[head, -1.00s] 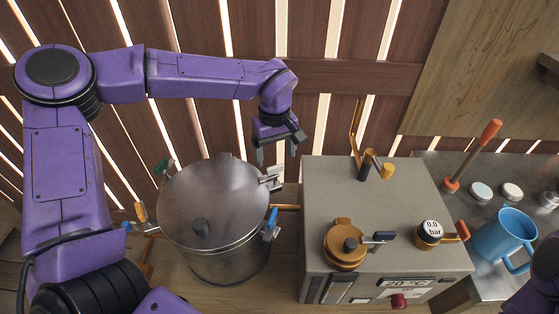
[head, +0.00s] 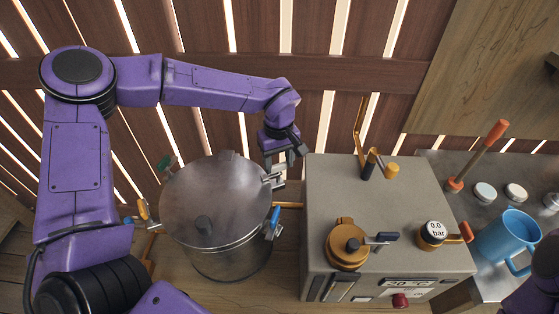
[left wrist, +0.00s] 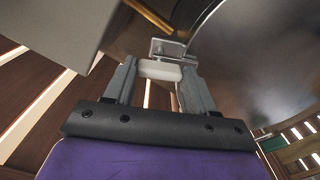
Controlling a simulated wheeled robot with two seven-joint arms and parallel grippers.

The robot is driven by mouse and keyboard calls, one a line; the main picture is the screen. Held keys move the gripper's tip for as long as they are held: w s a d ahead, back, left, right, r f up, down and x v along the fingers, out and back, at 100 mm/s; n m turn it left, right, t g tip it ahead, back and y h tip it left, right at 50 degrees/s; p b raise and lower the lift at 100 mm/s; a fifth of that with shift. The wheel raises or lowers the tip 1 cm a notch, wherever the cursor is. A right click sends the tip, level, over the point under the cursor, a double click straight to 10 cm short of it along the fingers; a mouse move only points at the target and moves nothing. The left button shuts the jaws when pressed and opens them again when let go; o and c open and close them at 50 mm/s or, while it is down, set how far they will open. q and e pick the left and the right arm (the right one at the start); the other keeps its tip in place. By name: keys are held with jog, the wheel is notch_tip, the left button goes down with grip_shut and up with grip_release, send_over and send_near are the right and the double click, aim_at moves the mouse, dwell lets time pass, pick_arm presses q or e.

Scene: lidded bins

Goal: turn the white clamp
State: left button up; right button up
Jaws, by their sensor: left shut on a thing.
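The steel pot (head: 205,260) stands left of the grey box, its round lid (head: 215,190) on top. The white clamp (head: 274,180) sits on the pot's upper right rim, by the box. My left gripper (head: 283,163) points down at it from behind. In the left wrist view its two fingers stand on either side of the clamp's white handle (left wrist: 160,71), shut on it. The clamp's metal bracket (left wrist: 168,48) shows beyond, against the pot's rim. My right gripper is out of view; only a bit of that arm shows at the lower right.
A blue clamp (head: 272,225), a green clamp (head: 166,164) and an orange clamp (head: 143,209) are also around the pot's rim. The grey box (head: 325,190) with brass fittings stands close on the right. A blue mug (head: 505,236) and a lever (head: 478,153) are farther right.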

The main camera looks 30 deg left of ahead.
pick_arm(q)
jog(key=shift+r+n+p, duration=0.15)
jog(key=shift+n+p, duration=0.45)
jog(key=shift+n, duration=0.5)
jog(key=n+p, duration=0.1)
jog(key=n, duration=0.1)
jog(key=shift+w+n, duration=0.1)
jog(key=shift+n, duration=0.2)
jog(key=n, duration=0.2)
jog(key=shift+n+p, duration=0.3)
jog(key=shift+p, duration=0.05)
jog(key=n, duration=0.3)
jog(key=shift+w+n, duration=0.1)
jog(key=shift+n, duration=0.2)
jog(key=n, duration=0.4)
jog(key=shift+w+n, duration=0.1)
jog(key=shift+n, duration=0.2)
jog(key=shift+n+b, duration=0.4)
jog(key=shift+n, duration=1.6)
jog(key=shift+w+r+n, duration=0.1)
jog(key=shift+n, duration=0.2)
